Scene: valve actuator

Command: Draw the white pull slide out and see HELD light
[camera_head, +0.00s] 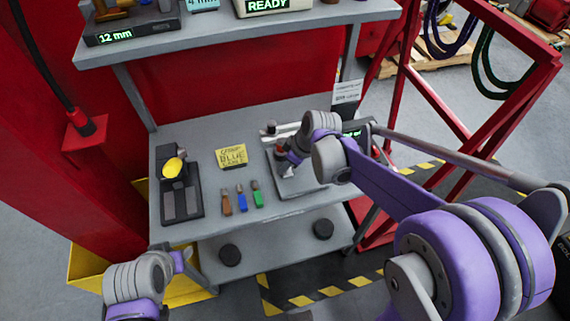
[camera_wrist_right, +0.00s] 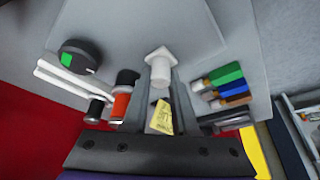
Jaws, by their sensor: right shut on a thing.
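A grey fixture plate (camera_head: 290,188) lies on the middle shelf, largely covered by my right arm. My right gripper (camera_head: 287,160) reaches down over it. In the right wrist view its fingers (camera_wrist_right: 160,88) are closed around a white post with a pale, angular end, which looks like the white pull slide (camera_wrist_right: 160,68). An orange cylinder with a black top (camera_wrist_right: 122,98) stands beside it, with white rods (camera_wrist_right: 75,82) further left. A small green-lit display (camera_head: 352,133) is partly hidden and its text is unreadable. My left gripper (camera_head: 180,262) is low at the left, its fingers unclear.
A yellow card (camera_head: 231,156), several coloured-handled tools (camera_head: 241,198) and a black device with a yellow part (camera_head: 181,188) lie left of the fixture. An upper shelf (camera_head: 215,37) overhangs behind. A red frame (camera_head: 437,105) stands at right.

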